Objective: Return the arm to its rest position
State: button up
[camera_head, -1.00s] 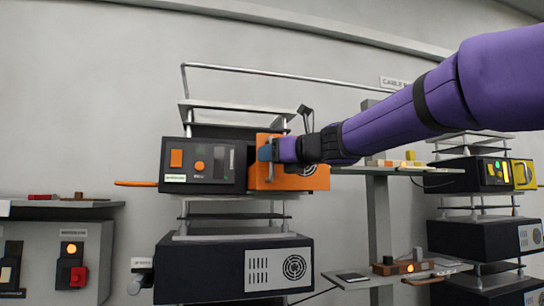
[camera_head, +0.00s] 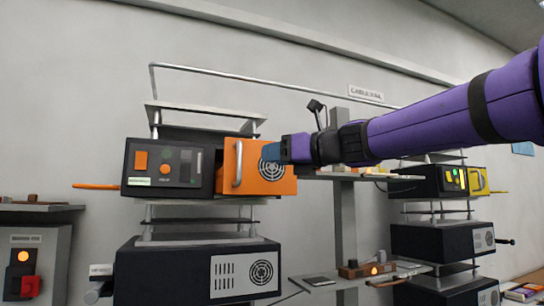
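My purple arm reaches in from the right edge. My gripper (camera_head: 272,152), with blue fingertips, is in front of the right part of an orange panel (camera_head: 262,179) on a black equipment box (camera_head: 200,182). A grey upright handle (camera_head: 238,164) on the panel shows clear to the left of the fingertips. Nothing shows held in the gripper. The fingers are seen from the side, so their opening cannot be told.
Another black box (camera_head: 240,282) stands below on the rack. To the right are a post shelf (camera_head: 400,177) and a second rack with a yellow handle (camera_head: 478,181). A left shelf (camera_head: 40,208) holds small items. Open space lies before the wall.

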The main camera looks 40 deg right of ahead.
dwell(0.4)
jog(key=s+a+f+n+g, duration=0.25)
jog(key=a+f+n, duration=0.25)
jog(key=f+n, duration=0.3)
jog(key=s+a+f+n+g, duration=0.1)
jog(key=a+f+n+g, duration=0.3)
jog(key=f+n, duration=0.35)
jog(key=s+f+n+g+h, duration=0.2)
jog(key=s+f+n, duration=0.2)
jog(key=f+n, duration=0.4)
jog(key=s+f+n+g+h, duration=0.3)
jog(key=s+f+n, duration=0.2)
jog(key=f+n, duration=0.4)
jog(key=shift+s+a+g, duration=0.2)
jog(key=shift+s+g, duration=0.05)
jog(key=shift+g, duration=0.1)
jog(key=shift+a+n, duration=0.1)
jog(key=shift+n, duration=0.15)
